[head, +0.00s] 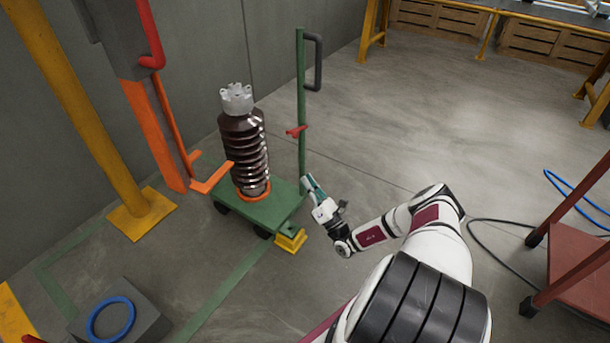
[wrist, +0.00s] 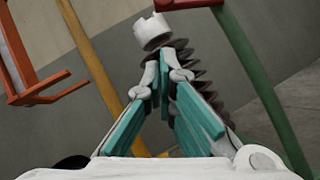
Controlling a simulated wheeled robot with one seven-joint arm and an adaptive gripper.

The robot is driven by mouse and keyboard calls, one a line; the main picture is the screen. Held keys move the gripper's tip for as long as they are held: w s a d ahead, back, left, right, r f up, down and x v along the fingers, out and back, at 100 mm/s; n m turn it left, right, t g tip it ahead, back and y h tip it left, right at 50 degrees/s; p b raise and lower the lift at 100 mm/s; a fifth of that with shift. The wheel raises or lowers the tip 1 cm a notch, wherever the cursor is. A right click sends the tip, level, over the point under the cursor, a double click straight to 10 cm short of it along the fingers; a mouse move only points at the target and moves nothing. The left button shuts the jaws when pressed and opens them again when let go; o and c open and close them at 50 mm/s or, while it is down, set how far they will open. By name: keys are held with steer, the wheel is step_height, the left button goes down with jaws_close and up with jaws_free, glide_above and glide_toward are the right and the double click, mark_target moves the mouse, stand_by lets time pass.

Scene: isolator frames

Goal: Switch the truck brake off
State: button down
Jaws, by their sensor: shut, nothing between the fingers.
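The truck (head: 262,213) is a low green cart with dark wheels, carrying a brown ribbed insulator (head: 243,150) with a pale metal cap. A green post (head: 301,110) rises from its right side with a dark grey handle (head: 317,62) at the top. A red lever (head: 296,131) sticks out to the left from the middle of the post; it also shows at the top edge of the wrist view (wrist: 186,3). I cannot tell which part is labelled as the brake. My gripper (head: 308,181), with teal finger pads, is shut and empty, low beside the post and below the red lever.
An orange fork-like arm (head: 212,178) reaches towards the insulator from the left. A yellow block (head: 290,239) sits at the truck's near corner. A yellow pole (head: 75,100) stands left. A red cart (head: 580,272) is at right. The floor behind the post is clear.

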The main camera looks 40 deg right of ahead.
steer(key=w+d+r+b, duration=0.1)
steer(key=w+r+b, duration=0.1)
steer(key=w+r, duration=0.5)
steer(key=shift+b+x, duration=0.3)
steer(key=shift+x, duration=0.45)
steer(key=shift+d, duration=0.25)
